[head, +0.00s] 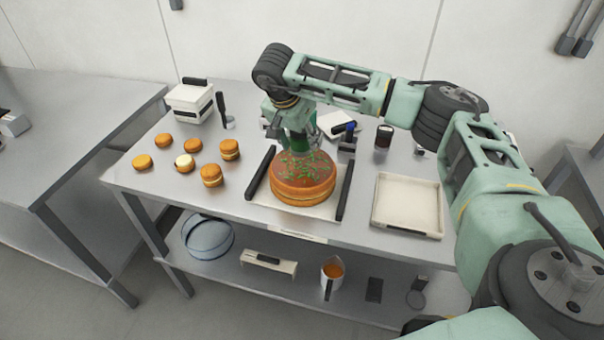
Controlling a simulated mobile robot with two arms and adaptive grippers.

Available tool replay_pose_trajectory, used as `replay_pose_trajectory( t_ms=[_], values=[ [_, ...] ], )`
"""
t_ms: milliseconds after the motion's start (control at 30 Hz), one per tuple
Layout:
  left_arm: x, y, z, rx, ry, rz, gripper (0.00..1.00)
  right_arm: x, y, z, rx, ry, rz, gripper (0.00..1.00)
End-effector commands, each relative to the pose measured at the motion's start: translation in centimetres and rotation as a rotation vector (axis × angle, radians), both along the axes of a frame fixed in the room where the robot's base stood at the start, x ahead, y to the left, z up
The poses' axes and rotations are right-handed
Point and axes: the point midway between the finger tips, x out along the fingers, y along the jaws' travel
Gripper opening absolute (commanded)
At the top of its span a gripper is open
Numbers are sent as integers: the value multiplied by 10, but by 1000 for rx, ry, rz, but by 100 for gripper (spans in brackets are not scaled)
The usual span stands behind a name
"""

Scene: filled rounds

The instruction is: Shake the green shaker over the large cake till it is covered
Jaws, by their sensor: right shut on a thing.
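The large cake (300,193) is round and golden brown, with a reddish-brown top. It sits on a white board (263,208) between two dark bars. Green bits lie scattered over the top, with brown patches showing between them. My right gripper (299,138) is above the back of the cake, shut on the green shaker (299,146). The shaker is mostly hidden by the gripper, and its exact tilt is hard to tell. My left gripper is not in view.
Several small filled rounds (211,174) stand left of the cake. A white box (190,103) is at the back left. An empty white tray (407,204) lies to the right. A dark jar (383,137) stands behind. A lower shelf holds a bowl (207,236) and a jug (332,275).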

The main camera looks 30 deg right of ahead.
Motion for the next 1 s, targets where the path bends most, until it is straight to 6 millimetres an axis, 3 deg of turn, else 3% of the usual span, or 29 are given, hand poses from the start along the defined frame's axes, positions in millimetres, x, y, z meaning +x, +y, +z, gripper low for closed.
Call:
replay_pose_trajectory(
  t_ms=[167,500,833,1000],
  values=[
    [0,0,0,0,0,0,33,0,-20,0,-1,-1,-3,13],
    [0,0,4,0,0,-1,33,0,10,1,0,0,1,13],
    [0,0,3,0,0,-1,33,0,-18,0,-1,-1,-4,13],
    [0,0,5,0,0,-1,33,0,-11,1,0,0,2,13]
  ],
)
